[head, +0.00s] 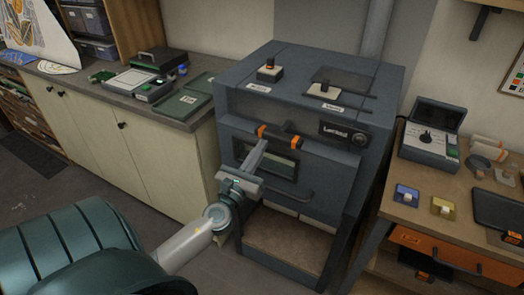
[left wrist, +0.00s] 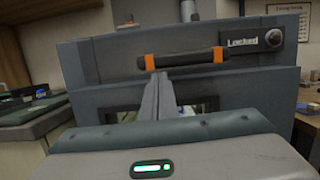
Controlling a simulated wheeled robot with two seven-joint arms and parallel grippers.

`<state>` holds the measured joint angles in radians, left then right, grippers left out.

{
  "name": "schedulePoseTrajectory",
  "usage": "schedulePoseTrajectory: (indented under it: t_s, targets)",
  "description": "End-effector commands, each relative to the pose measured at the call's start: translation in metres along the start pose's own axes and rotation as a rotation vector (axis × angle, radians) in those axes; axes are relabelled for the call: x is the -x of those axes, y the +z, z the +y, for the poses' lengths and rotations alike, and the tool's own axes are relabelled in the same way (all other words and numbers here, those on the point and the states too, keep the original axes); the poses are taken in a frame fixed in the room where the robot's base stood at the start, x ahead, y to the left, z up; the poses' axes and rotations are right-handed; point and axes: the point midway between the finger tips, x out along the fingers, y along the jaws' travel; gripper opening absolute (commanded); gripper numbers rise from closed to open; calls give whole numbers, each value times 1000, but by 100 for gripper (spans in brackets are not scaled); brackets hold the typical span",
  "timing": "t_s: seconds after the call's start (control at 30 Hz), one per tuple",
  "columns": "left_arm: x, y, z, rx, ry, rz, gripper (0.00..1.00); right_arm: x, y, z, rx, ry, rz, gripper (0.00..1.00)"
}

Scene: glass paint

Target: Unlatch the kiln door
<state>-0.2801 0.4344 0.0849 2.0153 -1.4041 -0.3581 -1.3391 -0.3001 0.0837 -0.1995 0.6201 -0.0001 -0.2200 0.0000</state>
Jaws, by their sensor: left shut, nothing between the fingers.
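The kiln (head: 300,110) is a dark grey-blue box in the middle of the head view. Its front has a dark bar handle with orange end brackets (head: 280,135), which also shows in the left wrist view (left wrist: 183,58). Right of it is a panel reading "Locked" with a round knob (head: 358,138); the knob shows at the upper right of the left wrist view (left wrist: 272,37). A small window (head: 285,165) lies below the bar. My left gripper (head: 263,145) is shut and empty, its fingertips just below the bar in the picture; contact is unclear. My right gripper is not seen.
Switches with labels (head: 268,70) stand on the kiln top. A lower handle (head: 290,192) crosses the kiln front. A wooden table (head: 400,205) at right holds a control box (head: 430,135) and small coloured blocks. A counter (head: 185,120) with trays stands at left.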

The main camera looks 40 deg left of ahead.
Motion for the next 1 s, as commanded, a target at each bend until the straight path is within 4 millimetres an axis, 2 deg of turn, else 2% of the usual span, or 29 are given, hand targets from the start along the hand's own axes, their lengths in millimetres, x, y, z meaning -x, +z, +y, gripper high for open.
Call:
schedulePoseTrajectory:
  t_s: [0.7,1.0]
  targets:
    - [0,1,2,-52,-13,0,0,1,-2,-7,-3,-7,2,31]
    - [-4,-13,6,-52,-14,-1,0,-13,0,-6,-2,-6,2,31]
